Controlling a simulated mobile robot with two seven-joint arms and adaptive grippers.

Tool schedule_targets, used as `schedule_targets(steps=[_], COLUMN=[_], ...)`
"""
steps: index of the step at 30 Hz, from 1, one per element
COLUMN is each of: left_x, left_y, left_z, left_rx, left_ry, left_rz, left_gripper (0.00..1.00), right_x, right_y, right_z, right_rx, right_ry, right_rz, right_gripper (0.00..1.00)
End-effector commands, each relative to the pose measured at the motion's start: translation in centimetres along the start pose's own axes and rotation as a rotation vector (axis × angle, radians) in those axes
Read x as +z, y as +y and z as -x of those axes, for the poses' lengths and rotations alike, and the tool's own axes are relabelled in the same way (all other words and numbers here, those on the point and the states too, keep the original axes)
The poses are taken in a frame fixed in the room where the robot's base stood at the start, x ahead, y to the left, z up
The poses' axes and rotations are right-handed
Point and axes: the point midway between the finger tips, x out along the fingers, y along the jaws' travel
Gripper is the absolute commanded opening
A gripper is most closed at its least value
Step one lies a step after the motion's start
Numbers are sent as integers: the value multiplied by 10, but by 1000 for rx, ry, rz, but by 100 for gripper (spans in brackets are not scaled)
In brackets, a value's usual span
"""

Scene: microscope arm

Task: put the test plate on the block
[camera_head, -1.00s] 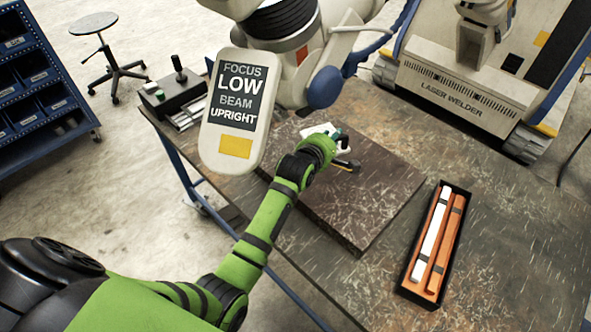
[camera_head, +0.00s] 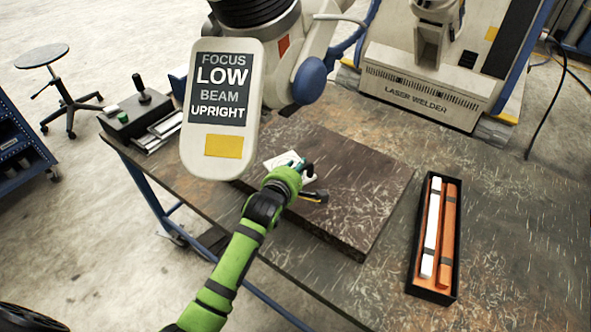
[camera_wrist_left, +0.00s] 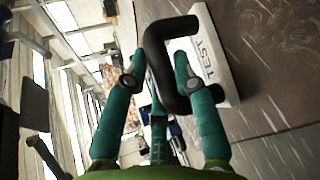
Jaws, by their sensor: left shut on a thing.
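The test plate is white, with "TEST" lettering and a bent black handle; it shows at the upper right of the left wrist view (camera_wrist_left: 212,62). My left gripper (camera_head: 300,172) is shut on its handle, whose black bar crosses between the teal fingers (camera_wrist_left: 160,78) in the wrist view. In the head view a white part of the plate (camera_head: 274,160) shows beside the gripper. The block (camera_head: 368,185), a wide dark brown slab on the table, lies beneath them. I cannot tell whether the plate touches it. My right gripper is not in view.
A grey machine head with a "FOCUS LOW BEAM UPRIGHT" sign (camera_head: 223,100) hangs close above the block's left side. A small black-and-yellow piece (camera_head: 315,196) shows by the gripper. A black tray with bars (camera_head: 418,270) lies right; a control box (camera_head: 138,115) stands left.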

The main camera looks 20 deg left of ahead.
Motion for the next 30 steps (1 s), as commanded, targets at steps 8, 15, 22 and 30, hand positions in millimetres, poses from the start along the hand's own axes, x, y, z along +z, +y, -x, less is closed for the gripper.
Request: schedule_targets(steps=[8, 15, 22, 30], left_x=[0, 0, 0, 0], left_y=[0, 0, -1, -1], left_z=[0, 4, 36, 88], left_rx=[-1, 0, -1, 0], left_ry=[1, -1, 0, 0], left_rz=[0, 1, 2, 2], left_gripper=[51, 51, 51, 51], right_x=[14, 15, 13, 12], right_y=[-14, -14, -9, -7], right_z=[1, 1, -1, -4], right_rx=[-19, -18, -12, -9], right_ry=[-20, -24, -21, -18], right_rz=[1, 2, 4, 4], right_gripper=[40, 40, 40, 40])
